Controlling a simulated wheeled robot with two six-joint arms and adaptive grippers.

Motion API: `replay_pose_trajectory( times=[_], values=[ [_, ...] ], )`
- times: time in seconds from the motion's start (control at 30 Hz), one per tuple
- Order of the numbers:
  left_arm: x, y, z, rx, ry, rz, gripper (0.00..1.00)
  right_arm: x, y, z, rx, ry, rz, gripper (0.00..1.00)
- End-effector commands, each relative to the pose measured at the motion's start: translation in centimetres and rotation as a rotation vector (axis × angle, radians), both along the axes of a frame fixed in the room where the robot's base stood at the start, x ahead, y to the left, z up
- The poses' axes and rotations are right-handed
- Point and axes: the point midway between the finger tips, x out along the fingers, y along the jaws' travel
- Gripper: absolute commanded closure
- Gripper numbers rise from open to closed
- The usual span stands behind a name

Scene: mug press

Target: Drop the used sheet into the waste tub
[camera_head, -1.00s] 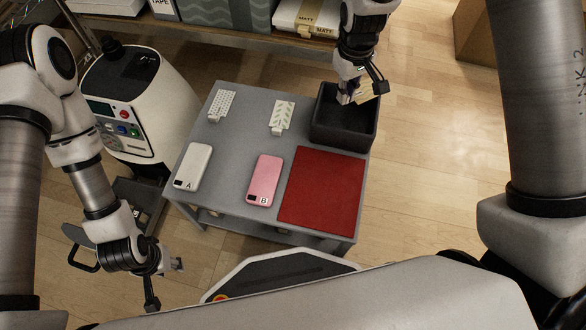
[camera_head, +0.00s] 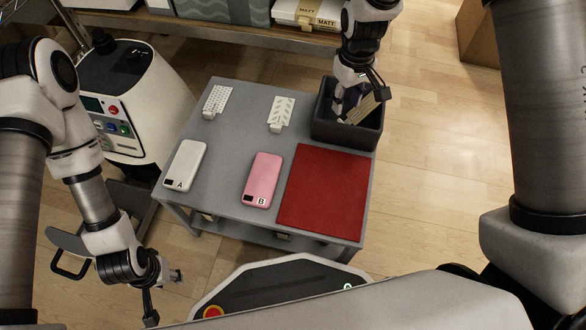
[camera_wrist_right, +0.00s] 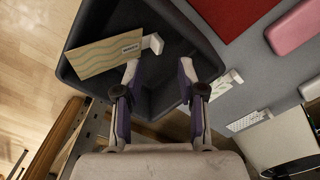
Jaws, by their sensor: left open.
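The used sheet (camera_head: 361,106), tan and wavy-patterned with a small white tab, is at the dark waste tub (camera_head: 319,131). In the right wrist view the sheet (camera_wrist_right: 108,55) lies across the tub's opening beside its wall, tilted; I cannot tell whether it rests on the floor of the tub. My right gripper (camera_wrist_right: 160,68) is over the tub with its two fingers apart and nothing between them. The sheet shows just beyond the left fingertip. My left gripper (camera_head: 166,292) is open and empty, low at the left, away from the table.
The grey table (camera_head: 225,150) bears a white phone A (camera_head: 186,165), a pink phone B (camera_head: 262,180), a red mat (camera_head: 322,190) and two patterned sheets with tabs (camera_head: 217,100) (camera_head: 281,112). A white machine (camera_head: 150,85) stands left of the table. A shelf (camera_head: 240,32) runs behind.

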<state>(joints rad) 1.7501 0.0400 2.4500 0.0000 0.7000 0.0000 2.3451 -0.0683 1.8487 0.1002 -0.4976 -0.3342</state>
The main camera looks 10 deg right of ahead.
Motion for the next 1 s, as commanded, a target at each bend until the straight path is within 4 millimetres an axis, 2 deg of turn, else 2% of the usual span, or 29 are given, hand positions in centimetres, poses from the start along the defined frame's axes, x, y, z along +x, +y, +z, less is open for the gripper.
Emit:
replay_pose_trajectory(
  times=[0.17,0.27,0.37,0.6,0.7,0.8,1.0],
  values=[
    [0.0,0.0,0.0,0.000,0.000,0.000,0.59,0.0,0.0,0.2,0.000,0.000,0.000,0.61],
    [0.0,0.0,0.0,0.000,0.000,0.000,0.59,0.1,0.0,1.2,0.000,-0.003,0.000,0.61],
    [0.0,0.0,0.0,0.000,0.000,0.000,0.59,0.1,0.0,3.3,0.000,-0.005,0.000,0.61],
    [0.0,0.0,0.0,0.000,0.000,0.000,0.59,0.1,0.0,9.4,0.000,-0.004,0.000,0.61],
    [0.0,0.0,0.0,0.000,0.000,0.000,0.59,0.1,0.0,11.0,0.001,-0.003,0.000,0.61],
    [0.0,0.0,0.0,0.000,0.000,0.000,0.59,0.0,0.0,11.9,0.000,-0.001,0.000,0.61],
    [0.0,0.0,0.0,0.000,0.000,0.000,0.59,0.0,0.0,12.0,0.000,0.000,0.000,0.61]
  ],
)
